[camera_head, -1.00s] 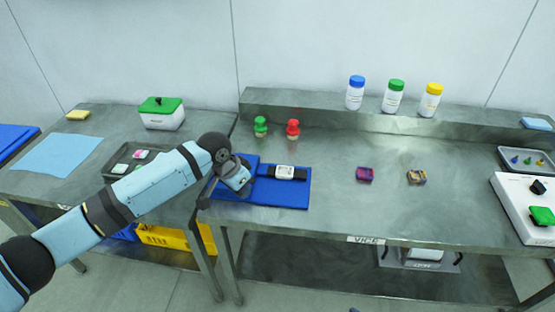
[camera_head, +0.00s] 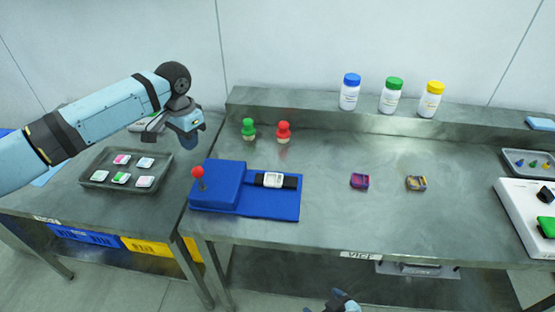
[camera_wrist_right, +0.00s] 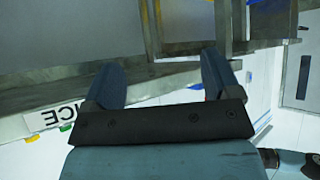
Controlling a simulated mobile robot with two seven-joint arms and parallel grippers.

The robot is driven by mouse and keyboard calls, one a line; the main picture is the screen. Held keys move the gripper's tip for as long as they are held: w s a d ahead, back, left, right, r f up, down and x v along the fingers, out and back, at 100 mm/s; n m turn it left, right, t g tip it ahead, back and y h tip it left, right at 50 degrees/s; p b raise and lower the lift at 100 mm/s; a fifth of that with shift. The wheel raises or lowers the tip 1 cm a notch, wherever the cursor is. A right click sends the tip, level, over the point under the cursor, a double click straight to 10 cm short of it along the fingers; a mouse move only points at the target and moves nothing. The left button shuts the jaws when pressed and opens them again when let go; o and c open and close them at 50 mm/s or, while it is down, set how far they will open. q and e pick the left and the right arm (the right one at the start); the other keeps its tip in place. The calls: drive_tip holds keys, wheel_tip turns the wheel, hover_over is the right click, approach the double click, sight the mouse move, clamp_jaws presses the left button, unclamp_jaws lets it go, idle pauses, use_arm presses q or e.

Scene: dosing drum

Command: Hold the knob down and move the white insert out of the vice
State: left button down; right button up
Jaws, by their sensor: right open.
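The blue vice (camera_head: 222,186) stands at the left end of the right-hand bench. Its red knob (camera_head: 198,172) sits on a short lever at the left, with nothing touching it. The white insert (camera_head: 273,179) lies between the vice's black jaws. My left gripper (camera_head: 190,143) hangs above and behind the knob, apart from it, pointing down; its finger gap is too small to judge. My right gripper (camera_head: 343,304) shows only partly at the bottom edge, below the bench front. In the right wrist view its fingers (camera_wrist_right: 158,85) are apart with nothing between them.
Green (camera_head: 249,129) and red (camera_head: 283,132) knobbed pieces stand behind the vice. Two small blocks, purple (camera_head: 359,181) and tan (camera_head: 416,183), lie to its right with clear bench around them. Bottles line the back shelf.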

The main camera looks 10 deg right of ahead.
drive_tip(key=w+a+f+n+g, duration=0.2)
drive_tip(key=w+a+n+g, duration=0.4)
drive_tip(key=w+a, duration=0.45)
drive_tip(key=w+a+r+n+g+h, duration=0.1)
drive_tip(key=w+a+r+g+h, duration=0.25)
drive_tip(key=a+r, duration=0.75)
drive_tip(key=n, duration=0.3)
approach(280, 181)
wheel_tip(280, 181, down, 8)
drive_tip(key=shift+w+a+f, duration=0.1)
drive_tip(key=shift+w+f, duration=0.05)
drive_tip(key=c, duration=1)
